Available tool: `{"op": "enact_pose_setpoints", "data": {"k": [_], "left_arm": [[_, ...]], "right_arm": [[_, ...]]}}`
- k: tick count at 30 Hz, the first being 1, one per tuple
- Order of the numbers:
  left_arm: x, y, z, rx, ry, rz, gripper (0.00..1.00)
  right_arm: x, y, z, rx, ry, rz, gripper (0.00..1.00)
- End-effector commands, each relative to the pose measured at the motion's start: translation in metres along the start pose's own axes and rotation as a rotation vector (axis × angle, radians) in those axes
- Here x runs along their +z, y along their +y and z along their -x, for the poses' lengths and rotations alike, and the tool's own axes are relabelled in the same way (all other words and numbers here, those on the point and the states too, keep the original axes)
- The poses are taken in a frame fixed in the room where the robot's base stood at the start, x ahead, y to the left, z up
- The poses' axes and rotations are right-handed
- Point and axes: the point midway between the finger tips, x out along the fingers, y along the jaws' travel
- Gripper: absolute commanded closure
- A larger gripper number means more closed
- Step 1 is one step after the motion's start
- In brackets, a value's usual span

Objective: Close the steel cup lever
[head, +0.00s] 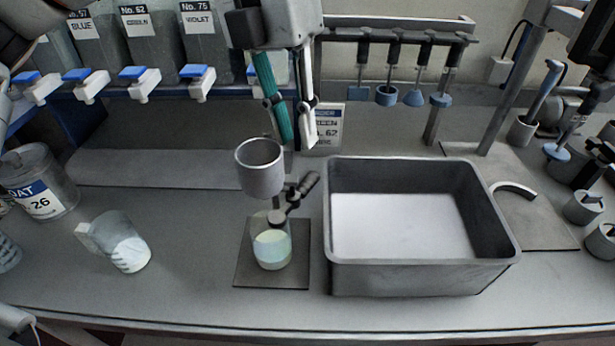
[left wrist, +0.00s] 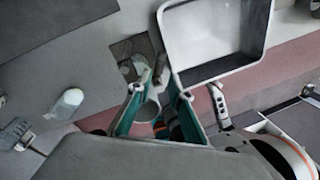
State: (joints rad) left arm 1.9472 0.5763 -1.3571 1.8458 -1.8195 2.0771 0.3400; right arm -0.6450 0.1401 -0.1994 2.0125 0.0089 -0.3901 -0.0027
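The steel cup (head: 260,167) stands upright above a glass of pale liquid (head: 271,248) on a dark square mat (head: 244,272). Its lever (head: 297,192) has a black handle that slants up to the right from a round joint below the cup. My left gripper (head: 297,143) hangs down from above, just behind and above the lever's handle, with its fingers apart and nothing between them. In the left wrist view, the steel cup (left wrist: 148,111) shows between the teal fingers of my left gripper (left wrist: 160,90). I see no right gripper.
A large grey basin (head: 335,258) stands close to the right of the lever. A tilted-looking clear jug (head: 122,243) and a labelled can (head: 40,182) are at left. Dispensers with blue-topped taps (head: 140,80) line the back. A rack of hanging tools (head: 400,35) is behind the basin.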

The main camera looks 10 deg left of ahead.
Motion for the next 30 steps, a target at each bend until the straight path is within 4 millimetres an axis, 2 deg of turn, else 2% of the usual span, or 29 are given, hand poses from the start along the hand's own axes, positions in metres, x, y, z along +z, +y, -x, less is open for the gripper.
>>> {"op": "enact_pose_setpoints", "data": {"k": [5, 12, 18, 30], "left_arm": [[0.000, 0.001, -0.013, -0.002, 0.004, 0.000, 0.80], [0.000, 0.001, -0.050, -0.002, 0.007, -0.001, 0.80], [0.000, 0.001, -0.073, -0.002, 0.004, 0.000, 0.80], [0.000, 0.000, -0.080, -0.002, 0.001, 0.000, 0.80]], "right_arm": [[-0.002, 0.003, -0.004, 0.005, 0.008, 0.003, 0.70], [-0.008, 0.005, -0.009, 0.009, 0.021, 0.008, 0.70], [-0.008, 0.006, -0.010, 0.010, 0.023, 0.011, 0.70], [-0.002, 0.004, -0.008, 0.008, 0.012, 0.011, 0.70]]}}
